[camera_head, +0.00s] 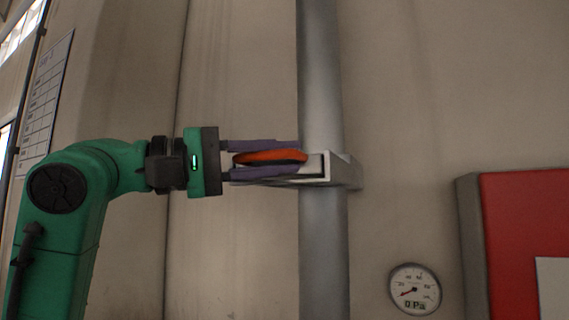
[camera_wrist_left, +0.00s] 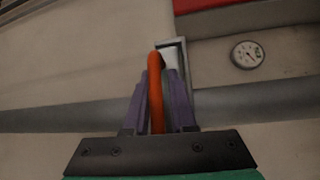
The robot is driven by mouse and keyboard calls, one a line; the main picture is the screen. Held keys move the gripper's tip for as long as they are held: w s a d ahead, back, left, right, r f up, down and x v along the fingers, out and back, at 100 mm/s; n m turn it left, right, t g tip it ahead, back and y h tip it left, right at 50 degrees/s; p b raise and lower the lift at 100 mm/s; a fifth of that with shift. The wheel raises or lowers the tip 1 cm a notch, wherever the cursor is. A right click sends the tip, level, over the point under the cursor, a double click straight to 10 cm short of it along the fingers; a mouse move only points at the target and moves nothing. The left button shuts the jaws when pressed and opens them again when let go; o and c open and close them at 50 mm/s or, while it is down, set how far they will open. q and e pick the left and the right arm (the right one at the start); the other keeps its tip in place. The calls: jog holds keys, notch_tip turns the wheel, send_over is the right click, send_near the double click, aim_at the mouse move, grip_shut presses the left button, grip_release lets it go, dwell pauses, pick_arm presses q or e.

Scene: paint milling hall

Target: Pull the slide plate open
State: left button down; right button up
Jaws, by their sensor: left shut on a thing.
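The slide plate sits in a pale metal housing (camera_head: 343,170) on a vertical grey pipe (camera_head: 322,75). Its orange handle (camera_head: 270,157) sticks out to the left of the pipe. My left gripper (camera_head: 268,160) reaches in from the left, and its two purple fingers are shut on the orange handle, one above and one below. In the left wrist view the orange handle (camera_wrist_left: 156,95) runs between the purple fingers up to the housing (camera_wrist_left: 183,62). How much of the plate is out of the housing I cannot tell. My right gripper is not in view.
A round pressure gauge (camera_head: 415,289) reading 0 Pa is at the lower right. A red panel with a grey edge (camera_head: 515,215) stands at the far right. A paper chart (camera_head: 43,100) hangs at the left.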

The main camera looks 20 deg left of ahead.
pick_arm(q)
jog(key=c, duration=0.9)
grip_release()
jog(key=shift+s+r, duration=0.25)
jog(key=shift+r, duration=0.05)
jog(key=shift+o, duration=0.2)
jog(key=shift+s, duration=0.3)
jog(key=shift+a+f, duration=0.1)
jog(key=shift+f, duration=0.05)
jog(key=b+v, duration=0.2)
jog(key=v, duration=0.1)
jog(key=b+v, duration=0.1)
jog(key=v, duration=0.1)
jog(key=shift+w+a+f, duration=0.15)
jog(key=shift+f, duration=0.2)
jog(key=b, duration=0.2)
send_near(257, 160)
jog(key=shift+s+a+r, duration=0.2)
jog(key=shift+s+a, duration=0.4)
jog(key=shift+a, duration=0.05)
